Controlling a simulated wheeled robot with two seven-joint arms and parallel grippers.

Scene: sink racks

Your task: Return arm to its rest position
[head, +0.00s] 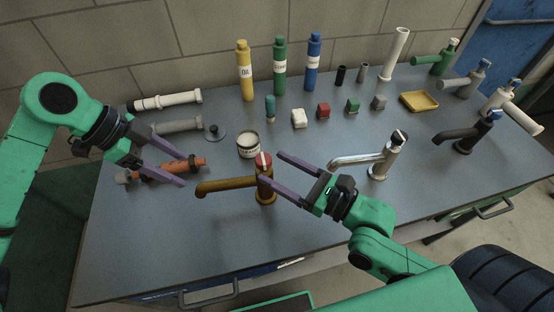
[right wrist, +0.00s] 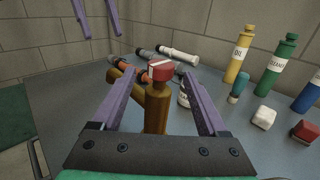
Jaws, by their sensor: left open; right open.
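My left gripper (head: 165,167) is open over the left part of the table, its fingers near an orange-red tube (head: 172,169). It appears empty. My right gripper (head: 270,168) is open, pointing left, with its fingers around or just over the upper part of a brown-gold faucet (head: 222,186). In the right wrist view the faucet's body (right wrist: 156,105), with its red and white top (right wrist: 161,71), stands between the two purple fingers, with a gap on both sides. Whether the fingers are level with the faucet or above it is hard to tell.
The grey table (head: 320,222) also bears a white can (head: 248,145), a chrome faucet (head: 377,158), a dark faucet (head: 470,138), yellow (head: 246,72), green (head: 280,68) and blue (head: 313,63) bottles, several small blocks and a yellow tray (head: 419,101). Its front middle is clear.

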